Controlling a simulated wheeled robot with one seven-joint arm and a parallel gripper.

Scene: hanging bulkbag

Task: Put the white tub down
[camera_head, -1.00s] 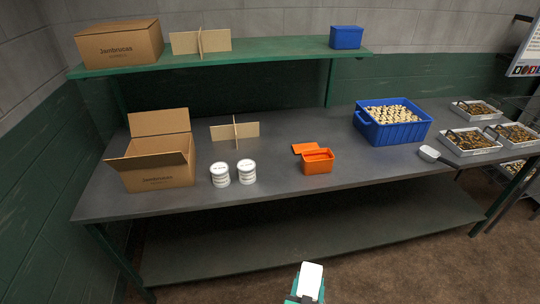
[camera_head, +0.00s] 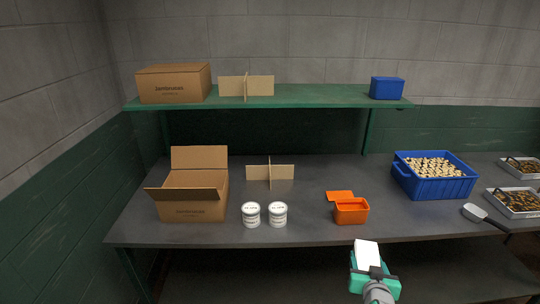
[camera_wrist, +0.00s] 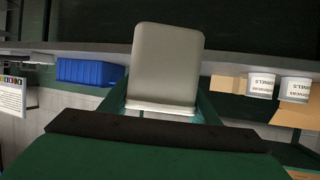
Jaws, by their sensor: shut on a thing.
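The white tub (camera_head: 367,253) is in my gripper (camera_head: 373,271), low in the head view, in front of the workbench's front edge. My gripper is shut on it. In the wrist view the tub (camera_wrist: 166,68) is a plain pale block between the two green fingers (camera_wrist: 160,110). The tub is clear of the bench top (camera_head: 310,224) in the picture. Two white labelled tubs (camera_head: 251,215) stand side by side on the bench, right of the open cardboard box (camera_head: 190,210).
A cardboard divider (camera_head: 270,172) stands behind. A blue crate of pale pieces (camera_head: 433,186), a scoop (camera_head: 483,217) and trays are at right. A green shelf (camera_head: 300,102) runs above. Bare bench lies between the tubs and the orange container.

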